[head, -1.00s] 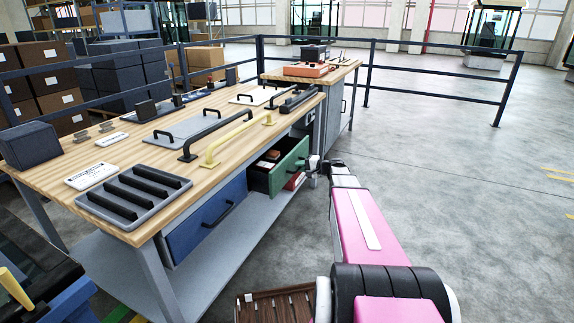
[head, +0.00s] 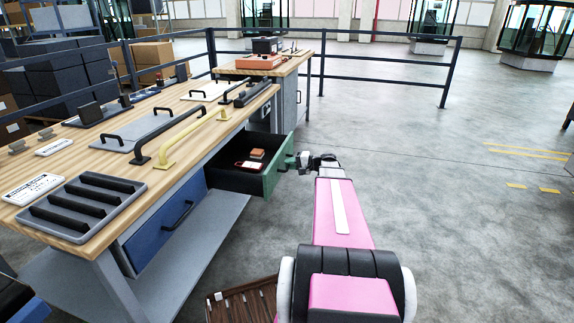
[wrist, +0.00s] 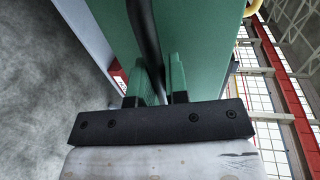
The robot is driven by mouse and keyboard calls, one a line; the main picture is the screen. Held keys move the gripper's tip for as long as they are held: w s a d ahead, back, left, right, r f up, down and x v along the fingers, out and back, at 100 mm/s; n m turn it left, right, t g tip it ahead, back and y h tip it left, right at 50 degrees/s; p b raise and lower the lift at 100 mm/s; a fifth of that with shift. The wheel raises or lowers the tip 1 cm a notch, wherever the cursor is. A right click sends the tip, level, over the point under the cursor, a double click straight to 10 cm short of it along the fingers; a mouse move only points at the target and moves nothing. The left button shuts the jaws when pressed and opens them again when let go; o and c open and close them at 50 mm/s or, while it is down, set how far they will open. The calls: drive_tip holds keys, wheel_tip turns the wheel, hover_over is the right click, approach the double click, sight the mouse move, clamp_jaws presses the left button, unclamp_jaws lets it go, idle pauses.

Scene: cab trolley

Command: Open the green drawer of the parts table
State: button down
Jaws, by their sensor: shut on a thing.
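The green drawer (head: 281,166) of the parts table (head: 152,190) stands pulled well out, and its inside shows in the head view. A small brown block and a red-edged item lie in it. In the wrist view the green drawer front (wrist: 205,40) fills the upper middle, with its dark bar handle (wrist: 146,45) running down between the fingers. My gripper (wrist: 158,80) is shut on this handle. In the head view my gripper (head: 304,161) is at the outer face of the drawer front, and the handle is hidden there.
A blue drawer (head: 165,222) below the tabletop is shut. Yellow and black bar handles and a grey slotted tray (head: 82,208) lie on the tabletop. A dark railing (head: 385,77) runs behind. The floor to the right is clear.

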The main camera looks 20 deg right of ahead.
drive_tip(key=c, duration=1.1)
unclamp_jaws()
drive_tip(key=shift+c, duration=0.2)
drive_tip(key=v, duration=1)
drive_tip(key=shift+s+d, duration=0.25)
drive_tip(key=shift+d, duration=0.05)
drive_tip(key=shift+r, duration=0.1)
